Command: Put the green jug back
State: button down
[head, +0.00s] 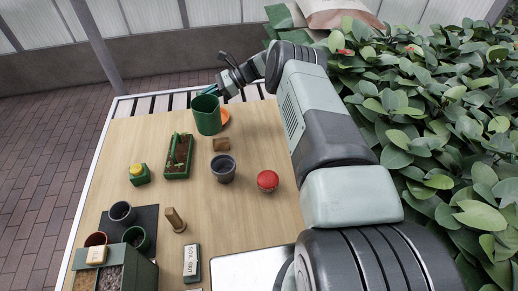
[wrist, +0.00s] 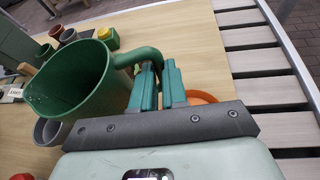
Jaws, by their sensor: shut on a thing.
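The green jug (head: 207,120) is at the far end of the wooden table, upright or nearly so, with its open mouth up. My gripper (head: 211,90) is at its handle. In the wrist view the jug (wrist: 68,80) is at the left, and its curved handle (wrist: 137,56) runs to the green fingers of my gripper (wrist: 158,88), which are shut on it. I cannot tell whether the jug's base touches the table.
An orange dish (head: 225,116) lies right behind the jug. Pots stand on a dark mat (head: 149,217). Leafy plants (head: 440,120) line the right.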

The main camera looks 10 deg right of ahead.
jog(key=s+d+r+m+t+h, duration=0.1)
jog(key=s+d+m+t, duration=0.3)
jog(key=d, duration=0.8)
jog(key=s+d+r+m+t+h, duration=0.1)
jog(key=s+d+r+m+t, duration=0.25)
jog(key=d, duration=0.85)
jog(key=shift+m+t, duration=0.25)
jog(key=shift+t, duration=0.4)
notch_tip(320, 180, down, 11)
jog(key=shift+w+a+f, duration=0.1)
jog(key=shift+w+a, duration=0.05)
jog(key=c, duration=1.6)
grip_release()
jog(key=shift+f, duration=0.2)
jog(key=o, duration=0.4)
jog(key=shift+o, duration=0.2)
